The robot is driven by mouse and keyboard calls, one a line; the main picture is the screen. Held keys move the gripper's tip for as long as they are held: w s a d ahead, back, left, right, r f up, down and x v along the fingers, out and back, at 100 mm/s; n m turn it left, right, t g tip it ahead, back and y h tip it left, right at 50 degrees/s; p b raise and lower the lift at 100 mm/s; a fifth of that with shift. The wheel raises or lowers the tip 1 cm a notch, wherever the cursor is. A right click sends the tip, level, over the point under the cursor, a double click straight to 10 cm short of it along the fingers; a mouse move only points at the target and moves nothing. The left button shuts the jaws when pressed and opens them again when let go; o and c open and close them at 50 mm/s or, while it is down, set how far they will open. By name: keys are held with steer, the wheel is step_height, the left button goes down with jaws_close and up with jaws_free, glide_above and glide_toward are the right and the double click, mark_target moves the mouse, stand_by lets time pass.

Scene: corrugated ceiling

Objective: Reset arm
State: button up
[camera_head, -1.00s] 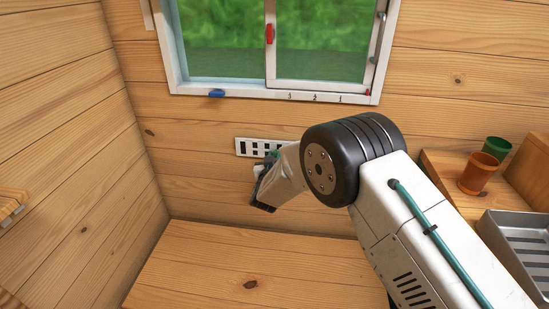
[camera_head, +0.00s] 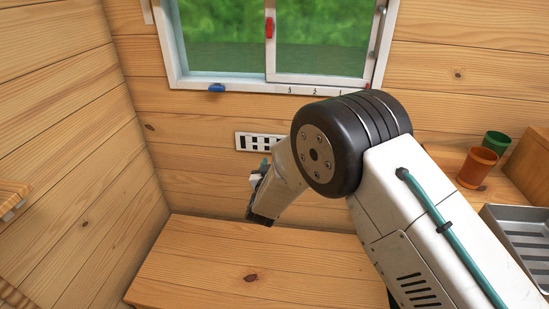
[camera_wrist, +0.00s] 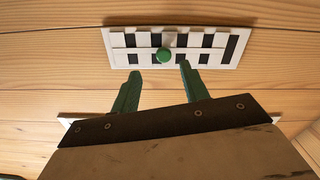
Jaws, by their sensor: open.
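My gripper (camera_wrist: 158,84) shows two green fingers spread apart in the wrist view, with nothing between them. In the head view my gripper (camera_head: 256,178) is at the end of my bent arm, in front of the back wall and above the wooden bench; its fingers are partly hidden there. A white slotted wall panel (camera_wrist: 116,42) with a green knob (camera_wrist: 166,55) lies beyond the fingertips, apart from them. The panel also shows in the head view (camera_head: 240,141), partly covered by my arm.
A window (camera_head: 225,85) with a blue tab (camera_head: 217,88) and a red handle (camera_head: 269,27) is above. The wooden bench (camera_head: 200,265) is clear. At right are a green cup (camera_head: 497,142), a terracotta cup (camera_head: 477,167) and a grey metal tray (camera_head: 490,213).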

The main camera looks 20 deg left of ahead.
steer(key=shift+s+d, duration=0.1)
steer(key=shift+s, duration=0.15)
steer(key=s+f+n+g+y, duration=0.2)
steer(key=s+f+g, duration=0.5)
steer(key=f+g, duration=0.15)
steer(key=s+d+r+m+g+h, duration=0.1)
steer(key=s+d+r+g, duration=0.2)
steer(key=s+d+r, duration=0.5)
steer(key=s+d+r+g+h, duration=0.25)
steer(key=d+r, duration=0.35)
steer(key=d, duration=0.6)
steer(key=s+d+r+m+g+h, duration=0.1)
steer(key=s+d+r+g, duration=0.25)
steer(key=d+r, duration=0.55)
steer(key=s+d+r+m, duration=0.1)
steer(key=s+d+r, duration=0.2)
steer(key=s+d, duration=0.3)
steer(key=s+d+r+m+t+h, duration=0.1)
steer(key=s+d+r, duration=0.3)
steer(key=d, duration=0.7)
steer(key=s+d+r+m, duration=0.3)
steer(key=s+d, duration=0.5)
steer(key=s, duration=0.1)
steer(key=shift+d+r, duration=0.25)
steer(key=shift+r, duration=0.05)
